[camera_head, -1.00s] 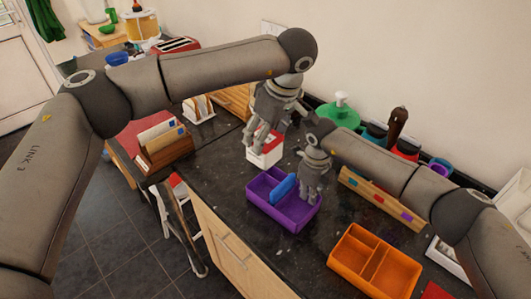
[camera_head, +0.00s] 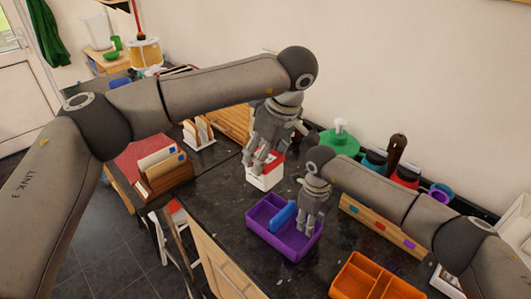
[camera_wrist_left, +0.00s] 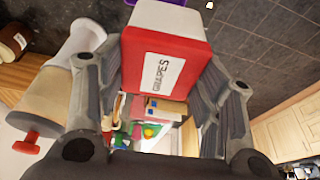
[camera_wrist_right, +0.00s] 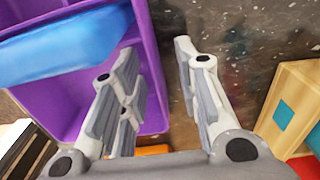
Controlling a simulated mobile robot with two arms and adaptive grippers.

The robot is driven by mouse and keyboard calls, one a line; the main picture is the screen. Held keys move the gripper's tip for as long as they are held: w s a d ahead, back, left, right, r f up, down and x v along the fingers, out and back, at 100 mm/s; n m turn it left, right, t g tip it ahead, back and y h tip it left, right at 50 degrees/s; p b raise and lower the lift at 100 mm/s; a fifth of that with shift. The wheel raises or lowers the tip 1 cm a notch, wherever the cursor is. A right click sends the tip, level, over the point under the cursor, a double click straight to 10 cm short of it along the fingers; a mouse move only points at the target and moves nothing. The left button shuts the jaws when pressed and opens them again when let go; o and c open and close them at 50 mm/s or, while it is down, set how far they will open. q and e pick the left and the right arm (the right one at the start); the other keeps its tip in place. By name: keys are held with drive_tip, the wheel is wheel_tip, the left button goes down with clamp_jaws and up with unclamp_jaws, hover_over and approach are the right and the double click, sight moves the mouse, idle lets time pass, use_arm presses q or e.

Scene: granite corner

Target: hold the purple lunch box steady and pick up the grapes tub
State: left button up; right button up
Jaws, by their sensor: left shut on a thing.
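The purple lunch box (camera_head: 262,213) stands open on the dark counter, with a blue slab-like piece (camera_head: 282,216) across its inside. My right gripper (camera_head: 304,230) is at its right part. In the right wrist view the fingers (camera_wrist_right: 165,105) are apart, one over the box's inside and one outside, with the purple wall (camera_wrist_right: 150,75) between them. The grapes tub (camera_head: 266,182), white with a red lid, sits behind the lunch box. My left gripper (camera_head: 262,163) is shut on it from above; its GRAPES label (camera_wrist_left: 168,76) shows between the fingers in the left wrist view.
An orange divided box (camera_head: 372,278) stands at the front right. A wooden strip with coloured squares (camera_head: 382,224) and several bottles (camera_head: 400,170) line the wall side. A letter rack (camera_head: 163,175) and a toast rack (camera_head: 198,133) are to the left.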

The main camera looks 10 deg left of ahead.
wheel_tip(320, 180, up, 12)
drive_tip(key=shift+f, duration=0.1)
idle(0.4)
